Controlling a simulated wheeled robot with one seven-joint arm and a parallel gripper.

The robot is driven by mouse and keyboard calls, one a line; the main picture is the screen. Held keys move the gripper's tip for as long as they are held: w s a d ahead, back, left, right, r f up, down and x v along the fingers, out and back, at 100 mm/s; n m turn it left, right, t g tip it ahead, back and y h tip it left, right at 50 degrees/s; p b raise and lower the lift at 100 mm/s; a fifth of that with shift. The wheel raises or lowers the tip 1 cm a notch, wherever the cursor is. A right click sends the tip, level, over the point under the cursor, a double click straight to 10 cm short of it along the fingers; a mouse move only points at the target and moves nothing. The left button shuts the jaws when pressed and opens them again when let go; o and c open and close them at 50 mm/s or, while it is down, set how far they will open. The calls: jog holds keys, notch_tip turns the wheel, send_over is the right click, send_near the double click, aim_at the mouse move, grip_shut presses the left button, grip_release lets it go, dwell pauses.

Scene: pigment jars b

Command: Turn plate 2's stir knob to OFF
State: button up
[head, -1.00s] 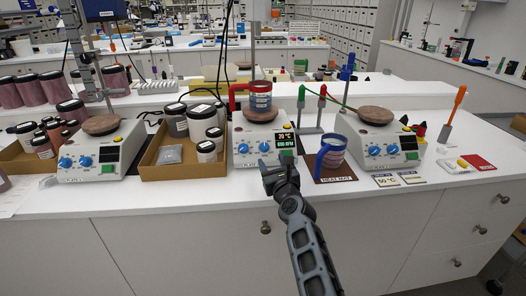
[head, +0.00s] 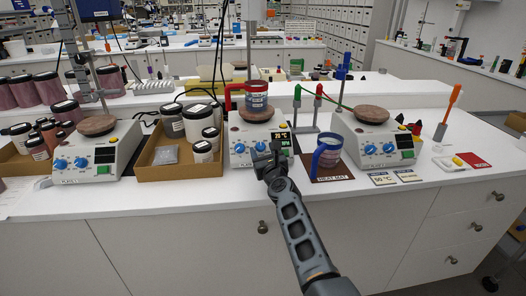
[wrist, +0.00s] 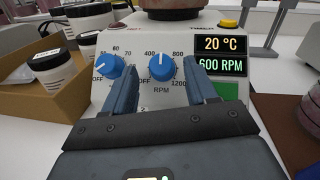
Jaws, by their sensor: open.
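Plate 2 (head: 240,152) is the middle white hot plate, with a round brown top and a red-handled jar (head: 257,98) on it. In the wrist view its blue stir knob (wrist: 161,66) sits over the RPM scale, its white mark pointing up between 400 and 800. The display (wrist: 220,54) reads 20 °C and 600 RPM. The blue heat knob (wrist: 109,66) is to the left, its mark toward OFF. My gripper (wrist: 161,88) is open, one finger on each side of the stir knob in the picture; contact is not visible. In the head view my gripper (head: 268,155) covers part of the panel.
A cardboard box with jars (head: 180,160) stands left of plate 2. A blue-handled mug (head: 325,152) on a brown mat (head: 332,172) stands to its right. More hot plates stand at left (head: 90,155) and right (head: 372,145). Cards (head: 382,178) lie at the front right.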

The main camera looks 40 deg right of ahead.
jog(key=shift+w+d, duration=0.2)
jog(key=shift+w, duration=0.05)
jog(key=c, duration=1.1)
jog(key=shift+o, duration=0.2)
jog(key=shift+n, duration=0.3)
